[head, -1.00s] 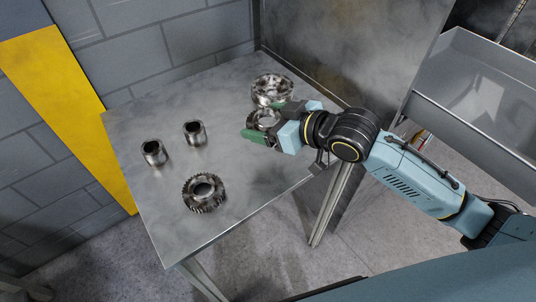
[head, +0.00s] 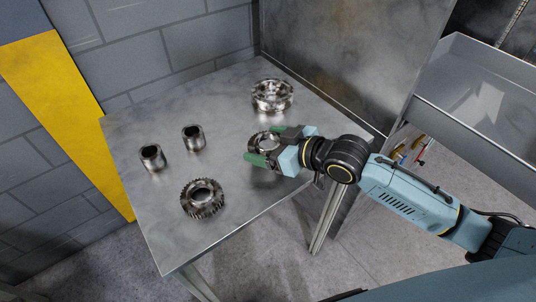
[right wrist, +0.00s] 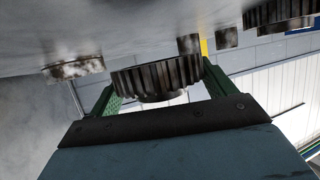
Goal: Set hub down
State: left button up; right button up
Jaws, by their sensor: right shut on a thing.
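My right gripper (head: 268,147) is shut on the hub (head: 264,140), a metallic ring with a toothed rim and a central hole, over the right part of the steel table. In the right wrist view the hub (right wrist: 158,80) sits between the two green fingers of the gripper (right wrist: 160,88), its teeth facing the camera. The table surface is close to it; I cannot tell whether the hub touches it. Part of the hub is hidden by the fingers in the head view. My left gripper is in neither view.
On the table (head: 225,115), a metal ring (head: 272,95) lies behind the hub. A toothed gear (head: 202,198) lies at the front, with two short cylinders (head: 152,156) (head: 194,137) to the left. A metal panel (head: 340,60) stands along the table's right side.

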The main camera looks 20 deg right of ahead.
aim_at(268, 155)
jog(key=shift+f, duration=1.6)
jog(key=shift+f, duration=0.1)
jog(key=shift+f, duration=0.1)
jog(key=o, duration=1.3)
jog(key=shift+f, duration=0.1)
